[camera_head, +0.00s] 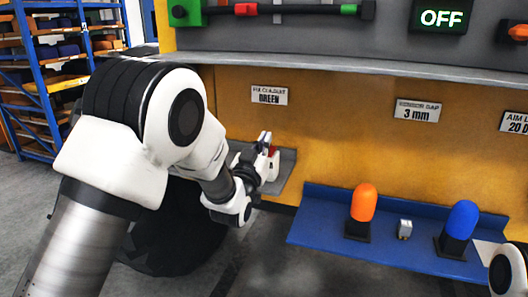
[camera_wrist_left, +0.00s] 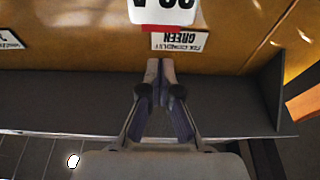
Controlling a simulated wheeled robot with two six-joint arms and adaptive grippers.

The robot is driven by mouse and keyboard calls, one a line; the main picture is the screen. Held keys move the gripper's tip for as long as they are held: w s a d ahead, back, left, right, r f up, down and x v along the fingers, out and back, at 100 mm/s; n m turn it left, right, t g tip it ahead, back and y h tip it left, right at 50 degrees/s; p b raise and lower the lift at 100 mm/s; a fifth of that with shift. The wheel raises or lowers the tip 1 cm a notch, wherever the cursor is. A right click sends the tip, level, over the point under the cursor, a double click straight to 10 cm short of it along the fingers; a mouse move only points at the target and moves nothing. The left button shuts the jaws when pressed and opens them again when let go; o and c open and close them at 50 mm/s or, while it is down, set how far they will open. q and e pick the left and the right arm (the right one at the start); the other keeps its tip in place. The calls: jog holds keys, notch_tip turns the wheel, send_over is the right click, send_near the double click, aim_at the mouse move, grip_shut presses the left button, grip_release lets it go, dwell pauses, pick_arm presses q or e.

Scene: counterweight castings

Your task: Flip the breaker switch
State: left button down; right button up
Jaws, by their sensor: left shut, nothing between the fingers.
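The breaker (camera_wrist_left: 163,12) shows at the top edge of the left wrist view as a white block with upside-down "A" lettering and a red strip below. Most of it is cut off, and I cannot make out its switch lever. My right gripper is out of view.
A small grey shelf (camera_head: 287,172) lies under my left gripper. To the right, a blue tray (camera_head: 315,232) holds an orange capsule shape (camera_head: 363,203), a small metal block (camera_head: 404,229) and a blue capsule shape (camera_head: 462,219).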

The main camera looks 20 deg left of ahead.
pick_arm(q)
jog(key=shift+f+b+v, duration=0.45)
jog(key=shift+b+v, duration=2.25)
jog(key=shift+v, duration=2.65)
jog(key=s+a+f+g, duration=0.1)
jog(key=s+f+g, duration=0.2)
jog(key=f, duration=0.9)
jog(key=s+a+f+n+g+y+b, duration=0.1)
jog(key=s+f+g, duration=0.2)
jog(key=f, duration=0.9)
jog(key=s+a+f+g, duration=0.1)
jog(key=s+f+g, duration=0.15)
jog(key=f, duration=1.05)
jog(key=s+f+g, duration=0.4)
jog(key=s, duration=0.5)
jog(key=s+f+g, duration=0.4)
jog(key=s+f, duration=0.1)
jog(key=s, duration=0.4)
jog(key=s+f+g, duration=0.4)
jog(key=s+f, duration=0.1)
jog(key=s, duration=0.4)
jog(key=shift+s+a+f+g, duration=0.2)
jog(key=shift+a+g, duration=0.1)
jog(key=shift+g, duration=0.05)
